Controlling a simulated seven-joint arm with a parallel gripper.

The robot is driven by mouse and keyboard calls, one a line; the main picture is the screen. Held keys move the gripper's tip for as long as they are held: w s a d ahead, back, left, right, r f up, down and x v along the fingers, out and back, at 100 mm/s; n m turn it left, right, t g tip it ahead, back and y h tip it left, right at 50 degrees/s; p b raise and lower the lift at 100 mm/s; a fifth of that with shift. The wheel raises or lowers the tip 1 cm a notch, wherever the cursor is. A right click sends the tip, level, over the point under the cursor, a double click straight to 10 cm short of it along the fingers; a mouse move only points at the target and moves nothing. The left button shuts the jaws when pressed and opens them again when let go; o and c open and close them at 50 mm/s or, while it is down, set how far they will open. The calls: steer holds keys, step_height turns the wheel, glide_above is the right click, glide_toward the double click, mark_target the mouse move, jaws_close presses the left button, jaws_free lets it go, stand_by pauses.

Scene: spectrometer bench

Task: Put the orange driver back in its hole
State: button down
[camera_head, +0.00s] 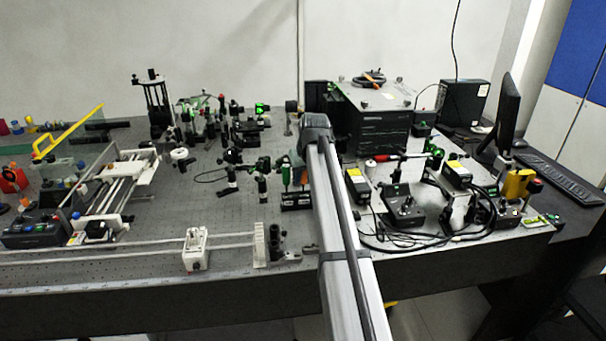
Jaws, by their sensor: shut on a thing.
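A black block (296,200) stands near the bench's front, left of my arm. Green-handled tools (286,177) stand upright at it. Its holes are too small to make out, and my arm covers its right side. A small orange-brown patch (297,160) shows just above the block at my arm's left edge; I cannot tell whether it is the orange driver. My arm reaches from the bottom middle up to a dark rounded joint. My gripper is hidden behind the arm, so its fingers and what they hold do not show.
Black posts with optics (262,187) stand close left of the block. A large dark instrument box (378,125) is behind my arm, with an orange item (372,79) on top. Black devices and cables (404,208) crowd the right. A white slider (196,249) sits on front rails.

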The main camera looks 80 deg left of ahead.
steer(key=c, duration=0.8)
jaws_free()
steer(key=shift+r, duration=0.1)
steer(key=v, duration=1.3)
steer(key=shift+d+r, duration=0.1)
steer(key=shift+r, duration=0.2)
